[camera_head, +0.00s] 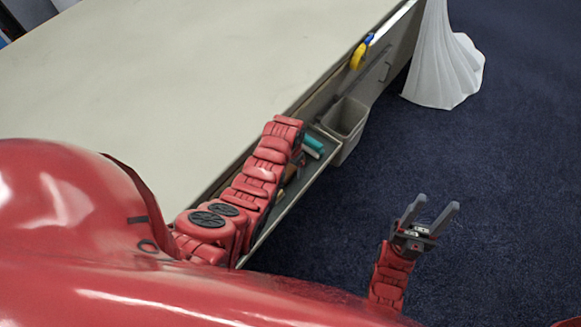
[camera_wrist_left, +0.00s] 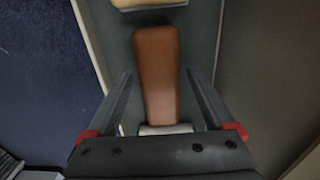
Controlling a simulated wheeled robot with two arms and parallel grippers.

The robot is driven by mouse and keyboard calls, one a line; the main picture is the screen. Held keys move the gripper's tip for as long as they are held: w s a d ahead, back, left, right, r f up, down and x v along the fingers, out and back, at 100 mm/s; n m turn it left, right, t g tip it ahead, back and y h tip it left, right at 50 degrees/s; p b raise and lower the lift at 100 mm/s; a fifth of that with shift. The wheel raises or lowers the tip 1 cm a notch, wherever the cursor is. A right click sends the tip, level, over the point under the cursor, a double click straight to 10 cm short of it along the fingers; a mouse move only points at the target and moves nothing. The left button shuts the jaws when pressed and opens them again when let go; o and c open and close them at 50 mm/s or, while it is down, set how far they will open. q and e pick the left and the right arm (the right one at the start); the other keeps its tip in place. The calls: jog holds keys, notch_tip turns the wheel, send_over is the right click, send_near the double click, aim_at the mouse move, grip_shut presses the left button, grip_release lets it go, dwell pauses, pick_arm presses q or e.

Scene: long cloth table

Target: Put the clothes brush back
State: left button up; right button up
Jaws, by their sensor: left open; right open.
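A brown, rounded, long block, which looks like the clothes brush (camera_wrist_left: 158,65), lies in a narrow grey tray (camera_wrist_left: 205,30) in the left wrist view. My left gripper (camera_wrist_left: 159,76) is open, with one finger on each side of the brown block; I cannot tell whether they touch it. In the head view my left arm reaches along the table edge over the tray (camera_head: 285,208) and hides that gripper. My right gripper (camera_head: 433,215) is open and empty over the blue carpet, to the right of the tray.
Teal items (camera_head: 313,147) lie at the tray's far end, beside a grey bin (camera_head: 346,118). A yellow roll (camera_head: 357,56) hangs on the table's side. The pale table (camera_head: 180,80) is bare. A white draped form (camera_head: 440,65) stands beyond. Carpet (camera_head: 520,150) is clear.

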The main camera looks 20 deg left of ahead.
pick_arm(q)
jog(key=shift+r, duration=0.1)
jog(key=shift+r, duration=0.15)
jog(key=shift+w+r, duration=0.1)
jog(key=shift+r, duration=0.1)
notch_tip(320, 180, up, 8)
jog(key=shift+f+b, duration=0.1)
jog(key=shift+b, duration=1)
notch_tip(320, 180, up, 4)
jog(key=p, duration=0.3)
jog(key=shift+f, duration=0.15)
